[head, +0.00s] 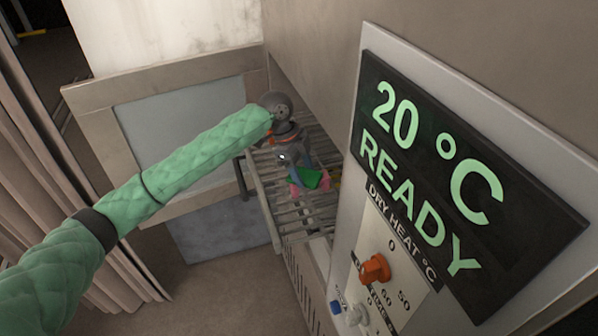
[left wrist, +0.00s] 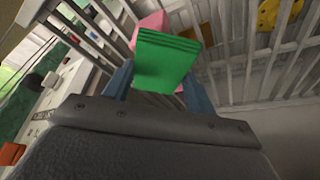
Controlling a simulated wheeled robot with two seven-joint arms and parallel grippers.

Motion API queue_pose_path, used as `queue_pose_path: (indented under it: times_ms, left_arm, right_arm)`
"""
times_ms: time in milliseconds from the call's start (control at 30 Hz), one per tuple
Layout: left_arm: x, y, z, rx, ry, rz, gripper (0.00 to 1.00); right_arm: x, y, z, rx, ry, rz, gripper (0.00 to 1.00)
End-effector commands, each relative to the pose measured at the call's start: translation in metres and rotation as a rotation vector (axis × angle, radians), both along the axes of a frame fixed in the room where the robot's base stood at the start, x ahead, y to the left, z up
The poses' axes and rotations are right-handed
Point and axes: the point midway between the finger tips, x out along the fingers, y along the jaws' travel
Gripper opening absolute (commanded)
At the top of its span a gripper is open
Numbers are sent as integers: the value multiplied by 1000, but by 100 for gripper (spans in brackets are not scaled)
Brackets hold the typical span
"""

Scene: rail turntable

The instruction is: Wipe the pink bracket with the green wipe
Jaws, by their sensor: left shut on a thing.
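My left gripper (head: 303,180) is shut on the green wipe (head: 309,177), low over a slatted rack. In the left wrist view the green wipe (left wrist: 167,62) is a folded stack between the two blue-grey fingers (left wrist: 160,80). The pink bracket (head: 322,182) lies on the rack right by the wipe and is partly hidden by it. In the left wrist view the pink bracket (left wrist: 152,24) shows just beyond the wipe, which overlaps it; I cannot tell whether they touch. My right gripper is in neither view.
The slatted rack (head: 290,222) sticks out from an open cabinet with a framed door (head: 100,92) swung left. A panel reading "20 °C READY" (head: 430,150) stands close on the right, with an orange knob (head: 375,268). A yellow part (left wrist: 268,14) shows beyond the rack bars.

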Motion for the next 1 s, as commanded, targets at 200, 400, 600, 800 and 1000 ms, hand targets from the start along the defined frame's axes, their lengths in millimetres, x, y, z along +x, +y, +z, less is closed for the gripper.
queue_pose_path:
  times_ms: [200,400,600,800,1000]
  left_arm:
    - [-2,1,3,6,8,-1,34]
    - [-2,0,10,5,7,-1,34]
    - [-1,0,27,3,4,-2,34]
    - [0,0,45,2,2,0,34]
    - [0,0,61,2,2,-1,34]
  right_arm:
    - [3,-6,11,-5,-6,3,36]
    - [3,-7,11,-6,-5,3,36]
    - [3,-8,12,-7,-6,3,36]
    - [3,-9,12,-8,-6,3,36]
    - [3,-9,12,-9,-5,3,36]
